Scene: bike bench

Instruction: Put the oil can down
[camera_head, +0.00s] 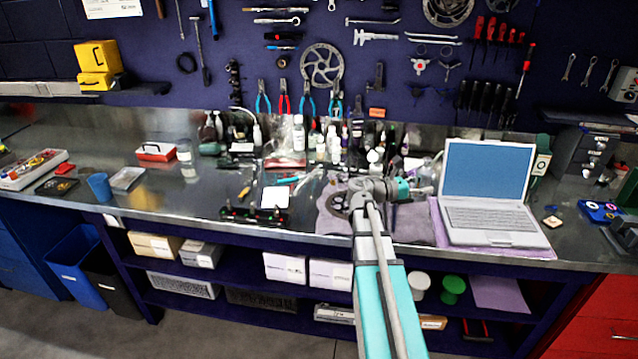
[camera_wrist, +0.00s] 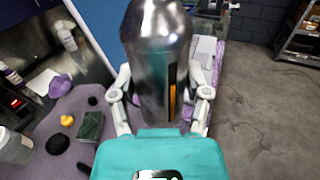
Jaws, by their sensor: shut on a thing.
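The oil can (camera_wrist: 155,50) is a shiny metal cylinder with a dark slot and an orange patch on its side. In the wrist view it stands between the two fingers of my gripper (camera_wrist: 161,88), which are shut on it. In the head view my gripper (camera_head: 410,188) is over the bench beside the laptop, and the can is hard to make out there. A grey-purple mat (camera_wrist: 60,150) lies below and left of the can in the wrist view. The can's lower end is hidden by my gripper, so I cannot tell whether it touches anything.
An open laptop (camera_head: 490,185) stands on a purple cloth right of my gripper. Several bottles (camera_head: 330,140) crowd the back of the bench. The mat (camera_head: 335,208) also shows in the head view, with small dark items on it. The steel bench top (camera_head: 215,190) has bare patches left.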

